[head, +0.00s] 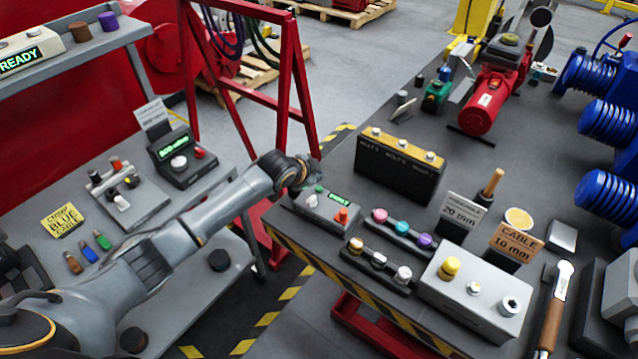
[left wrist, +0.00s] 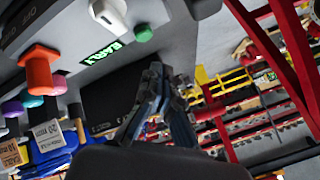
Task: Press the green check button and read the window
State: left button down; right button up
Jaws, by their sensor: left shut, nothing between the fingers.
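A grey control box (head: 323,209) stands at the left end of the dark bench. It has a white knob (head: 312,201), a red-orange knob (head: 341,215), a green check button (head: 319,189) and a small window (head: 337,197) with green letters. In the left wrist view the green button (left wrist: 143,32) stands out from the box face, and the window (left wrist: 102,53) seems to read "EARLY". My left gripper (head: 314,175) is at the box's rear left edge. Its shut, empty fingers (left wrist: 155,78) show near the button, apparently not touching it. My right gripper is not in view.
Pink, teal and purple knobs (head: 402,228) stand right of the box, with a black block (head: 398,168) behind. A grey box with a yellow button (head: 450,267) is nearer. A red frame (head: 291,80) stands behind my left arm. A second bench (head: 215,262) is at left.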

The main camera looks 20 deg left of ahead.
aim_at(317, 190)
pick_arm(q)
jog(key=shift+r+p, duration=1.1)
jog(key=shift+r, duration=0.45)
jog(key=shift+f, duration=0.1)
